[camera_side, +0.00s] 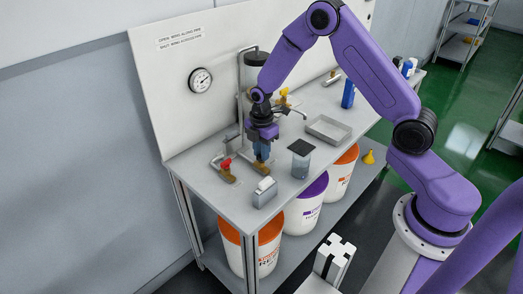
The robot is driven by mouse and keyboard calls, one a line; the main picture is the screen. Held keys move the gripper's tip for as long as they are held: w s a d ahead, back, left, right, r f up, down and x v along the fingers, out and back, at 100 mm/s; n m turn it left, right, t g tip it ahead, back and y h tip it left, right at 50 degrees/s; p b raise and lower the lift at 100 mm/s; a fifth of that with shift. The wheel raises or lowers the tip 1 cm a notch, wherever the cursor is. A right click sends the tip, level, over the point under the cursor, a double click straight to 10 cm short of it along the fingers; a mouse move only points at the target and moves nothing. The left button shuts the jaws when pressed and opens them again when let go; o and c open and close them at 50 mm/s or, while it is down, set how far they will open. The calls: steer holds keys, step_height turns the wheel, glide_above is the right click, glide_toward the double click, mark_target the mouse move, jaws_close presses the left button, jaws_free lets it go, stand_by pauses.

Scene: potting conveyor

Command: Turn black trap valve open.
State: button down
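My gripper (262,150) points down over a brass valve body (262,168) on the bench top, left of the clear jar. Its fingers reach down to the top of that valve and hide its handle. No black valve handle can be made out, so I cannot tell whether this is the black trap valve or how its handle is turned. At this size I cannot see whether the fingers are open or shut on the handle. A red-handled valve (226,164) lies to the left, and a yellow-handled valve (284,97) is behind my gripper.
A clear jar with a black lid (301,147) stands close right of my gripper. A small grey box (265,193) is in front. A metal tray (328,130) and blue bottle (348,94) are farther right. A gauge (201,80) and a sign are on the back panel. Buckets stand below.

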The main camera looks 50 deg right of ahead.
steer(key=shift+m, duration=0.4)
steer(key=m, duration=0.3)
steer(key=shift+m, duration=0.4)
steer(key=m, duration=0.9)
steer(key=shift+m, duration=2)
steer(key=c, duration=1.2)
jaws_free()
